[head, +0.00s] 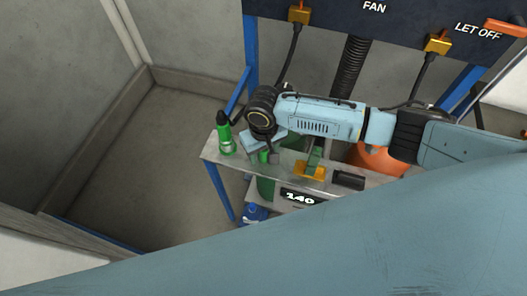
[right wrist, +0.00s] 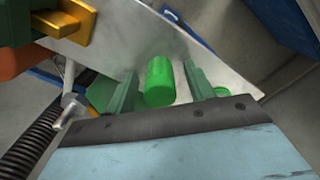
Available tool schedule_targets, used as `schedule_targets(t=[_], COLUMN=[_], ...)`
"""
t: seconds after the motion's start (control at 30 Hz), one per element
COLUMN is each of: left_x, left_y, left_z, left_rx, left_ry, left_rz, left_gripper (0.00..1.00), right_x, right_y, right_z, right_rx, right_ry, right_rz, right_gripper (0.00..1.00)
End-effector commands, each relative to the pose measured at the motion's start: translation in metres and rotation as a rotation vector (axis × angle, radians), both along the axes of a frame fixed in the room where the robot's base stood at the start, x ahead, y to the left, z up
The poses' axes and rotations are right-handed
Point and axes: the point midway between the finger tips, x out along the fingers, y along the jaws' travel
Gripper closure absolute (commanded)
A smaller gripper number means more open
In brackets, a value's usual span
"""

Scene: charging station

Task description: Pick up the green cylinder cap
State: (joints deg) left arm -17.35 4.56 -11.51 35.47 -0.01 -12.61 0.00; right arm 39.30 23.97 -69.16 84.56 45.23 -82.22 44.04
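The green cylinder cap (right wrist: 160,82) shows in the right wrist view as a plain bright green cylinder above the grey metal table top. In the head view only a small part of it (head: 263,157) shows below my right gripper's wrist. My right gripper (right wrist: 162,84) is open, with one dark green finger on each side of the cap. A gap shows between the cap and the right finger; the left finger is very close, and I cannot tell whether it touches. My left gripper is not in view.
A green bottle with a black top (head: 225,136) stands at the table's left corner. An orange-yellow block (head: 311,170) and a black tray (head: 349,180) are to the right on the table (head: 213,152). Cables and a black hose (head: 350,68) hang behind. Floor at left is clear.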

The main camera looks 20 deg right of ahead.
Motion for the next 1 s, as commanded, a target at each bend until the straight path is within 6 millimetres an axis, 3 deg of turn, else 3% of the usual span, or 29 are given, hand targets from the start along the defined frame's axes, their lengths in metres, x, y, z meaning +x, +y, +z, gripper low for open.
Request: schedule_targets(t=[0.03,0.33,0.67,1.0], left_x=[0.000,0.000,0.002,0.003], left_y=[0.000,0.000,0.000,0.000], left_z=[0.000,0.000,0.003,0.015], left_rx=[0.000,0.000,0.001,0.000], left_ry=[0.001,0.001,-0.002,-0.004], left_rz=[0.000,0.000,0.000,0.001], left_gripper=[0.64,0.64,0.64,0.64], right_x=[0.000,0.000,0.001,0.001], right_y=[0.000,0.000,0.000,0.000], right_z=[0.000,0.001,0.011,0.077], right_rx=[0.000,0.000,0.001,0.001], right_ry=[0.000,0.000,-0.001,-0.002], right_rz=[0.000,0.000,0.000,0.001], right_gripper=[0.54,0.92,0.92,0.92])
